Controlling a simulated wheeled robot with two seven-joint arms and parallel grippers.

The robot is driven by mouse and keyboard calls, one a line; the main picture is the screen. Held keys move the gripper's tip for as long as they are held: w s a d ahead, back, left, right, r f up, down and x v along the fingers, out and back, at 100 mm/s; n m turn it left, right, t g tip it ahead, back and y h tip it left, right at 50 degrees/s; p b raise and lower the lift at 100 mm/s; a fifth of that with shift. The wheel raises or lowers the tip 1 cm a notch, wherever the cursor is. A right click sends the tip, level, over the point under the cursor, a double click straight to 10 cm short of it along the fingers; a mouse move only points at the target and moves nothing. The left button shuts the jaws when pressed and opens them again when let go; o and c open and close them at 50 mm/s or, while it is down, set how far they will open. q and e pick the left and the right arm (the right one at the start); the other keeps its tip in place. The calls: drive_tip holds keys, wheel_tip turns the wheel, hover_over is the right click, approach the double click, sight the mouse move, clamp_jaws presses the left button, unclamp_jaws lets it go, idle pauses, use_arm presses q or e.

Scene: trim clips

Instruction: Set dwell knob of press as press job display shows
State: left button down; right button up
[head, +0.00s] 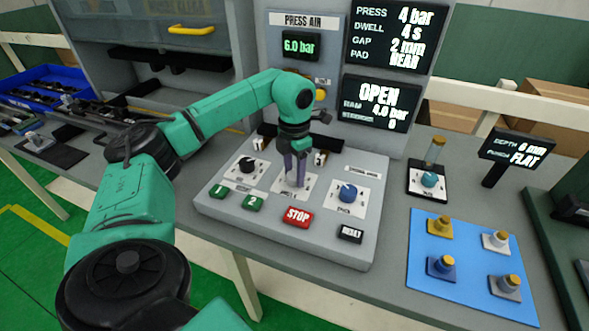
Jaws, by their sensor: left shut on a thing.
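The press job display (397,35) at the upper right reads press 4 bar, dwell 4 s, gap 2 mm and a pad line that is hard to read. The sloped grey control panel (225,207) has three dial plates in a row. My left gripper (294,178) points down at the middle plate (306,187), whose label is partly covered and looks like dwell. Its fingers are shut on the dwell knob, which they hide, so its setting cannot be read. A black knob (247,165) is to the left and a blue knob (347,192) to the right.
A second screen (375,101) reads open. Green buttons 1 (219,190) and 2 (254,202), a red stop button (297,217) and a black button (350,234) line the panel's front. A blue mat (462,277) with several knobbed pieces lies right.

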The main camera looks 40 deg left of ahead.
use_arm(q)
drive_tip(key=shift+w+r+m, duration=0.1)
drive_tip(key=shift+r+m, duration=0.05)
drive_tip(key=shift+m, duration=0.25)
drive_tip(key=shift+c, duration=1.5)
unclamp_jaws()
wheel_tip(320, 180, up, 8)
drive_tip(key=shift+f, duration=0.1)
wheel_tip(320, 180, up, 7)
drive_tip(key=p, duration=0.3)
hover_over(295, 174)
drive_tip(key=shift+s+f, duration=0.15)
drive_tip(key=shift+s, duration=0.05)
